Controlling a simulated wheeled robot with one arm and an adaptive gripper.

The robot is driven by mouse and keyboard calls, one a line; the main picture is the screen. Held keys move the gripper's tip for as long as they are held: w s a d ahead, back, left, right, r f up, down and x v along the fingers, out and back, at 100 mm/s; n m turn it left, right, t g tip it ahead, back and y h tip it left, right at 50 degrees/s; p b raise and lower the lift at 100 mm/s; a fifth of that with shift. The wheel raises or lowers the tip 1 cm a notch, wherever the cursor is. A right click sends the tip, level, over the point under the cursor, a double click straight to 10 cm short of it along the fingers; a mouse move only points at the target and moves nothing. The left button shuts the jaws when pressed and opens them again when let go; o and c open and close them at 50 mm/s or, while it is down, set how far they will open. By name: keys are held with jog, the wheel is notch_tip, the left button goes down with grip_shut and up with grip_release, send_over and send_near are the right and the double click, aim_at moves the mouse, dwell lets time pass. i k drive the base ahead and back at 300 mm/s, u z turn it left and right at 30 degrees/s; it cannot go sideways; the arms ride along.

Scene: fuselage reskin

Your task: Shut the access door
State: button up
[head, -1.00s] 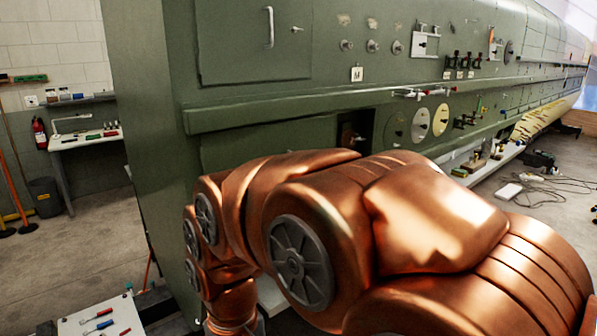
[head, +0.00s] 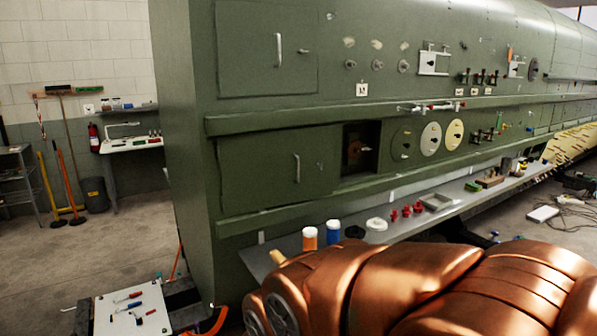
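The green fuselage side (head: 190,150) fills the middle and right of the head view. An upper door panel (head: 245,55) with a vertical handle (head: 278,50) looks flush with the skin. Below it is a lower door panel (head: 255,178) with its own vertical handle (head: 297,168). Right of this panel is a dark square opening (head: 350,170) with a reddish-brown part inside. I cannot tell which panel is the access door. My copper arm crosses the lower right; my gripper is out of view.
A ledge (head: 255,262) below the panels carries orange and blue jars (head: 332,232), red parts (head: 406,211) and a grey tray (head: 436,202). A white board with tools (head: 130,312) stands at lower left. Floor is free at left (head: 60,260).

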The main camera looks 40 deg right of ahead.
aim_at(259, 170)
jog(key=z, duration=0.35)
jog(key=i, duration=1.25)
jog(key=z, duration=0.25)
